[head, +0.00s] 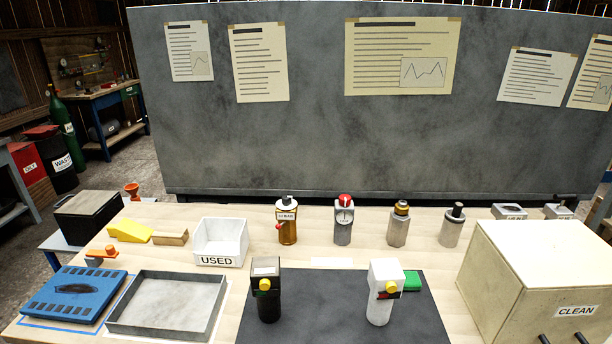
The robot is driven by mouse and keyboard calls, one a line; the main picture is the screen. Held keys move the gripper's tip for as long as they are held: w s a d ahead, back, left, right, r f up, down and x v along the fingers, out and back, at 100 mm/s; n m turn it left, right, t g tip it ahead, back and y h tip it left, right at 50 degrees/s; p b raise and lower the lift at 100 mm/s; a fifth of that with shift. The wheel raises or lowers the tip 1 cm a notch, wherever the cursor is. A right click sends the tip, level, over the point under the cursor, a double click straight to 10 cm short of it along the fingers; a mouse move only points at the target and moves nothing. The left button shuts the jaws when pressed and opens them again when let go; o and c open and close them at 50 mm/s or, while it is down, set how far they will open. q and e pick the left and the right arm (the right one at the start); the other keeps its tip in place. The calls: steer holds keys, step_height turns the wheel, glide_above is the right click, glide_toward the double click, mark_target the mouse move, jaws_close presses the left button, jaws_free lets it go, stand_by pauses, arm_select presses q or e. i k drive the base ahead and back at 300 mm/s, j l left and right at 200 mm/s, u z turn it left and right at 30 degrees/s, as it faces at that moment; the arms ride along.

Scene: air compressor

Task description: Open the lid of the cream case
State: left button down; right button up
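The cream case (515,290) stands at the right end of the bench, with a "CLEAN" label on its front. Its broad flat lid (545,250) is down and lies closed on the box. Two dark tips at the bottom edge, in front of the case, look like the fingertips of my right gripper (563,339). They are apart with nothing seen between them; the rest is cut off by the frame. I cannot tell whether they touch the case. My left gripper is not in view.
A dark mat (340,320) left of the case bears a black unit (267,295) and a white unit (383,300). Several fittings stand behind it. A grey tray (165,305), a white "USED" bin (220,242) and a blue plate (75,293) are at left. A grey panel (320,140) rises behind.

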mark_target(564, 269)
steer(key=z, duration=1.6)
